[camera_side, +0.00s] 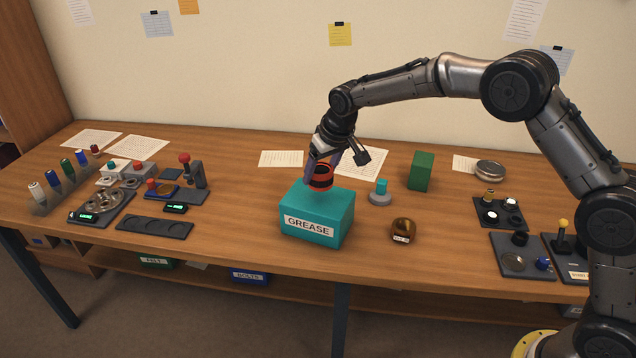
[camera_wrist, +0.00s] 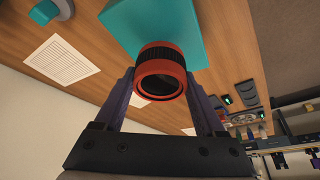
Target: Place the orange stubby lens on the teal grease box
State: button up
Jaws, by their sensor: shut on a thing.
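The orange stubby lens (camera_side: 320,176) has a black ribbed band and is between the fingers of my gripper (camera_side: 322,170). It also shows in the wrist view (camera_wrist: 160,74), with its open end facing the camera and a finger on each side. My gripper (camera_wrist: 160,100) is shut on it. The teal grease box (camera_side: 318,216), labelled GREASE, stands directly below the lens in the side view. The box also shows behind the lens in the wrist view (camera_wrist: 125,22). I cannot tell whether the lens touches the box top.
A teal-topped grey knob (camera_side: 380,193), a brown ring (camera_side: 403,230) and a green block (camera_side: 421,170) stand right of the box. Trays with parts (camera_side: 513,255) lie further right. A dark tray (camera_side: 155,228) and several small devices lie left. Table between is clear.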

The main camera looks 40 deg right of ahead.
aim_at(318, 183)
jog(key=shift+w+f, duration=0.45)
jog(key=shift+f, duration=1.5)
jog(key=shift+f, duration=0.2)
jog(key=o, duration=1.5)
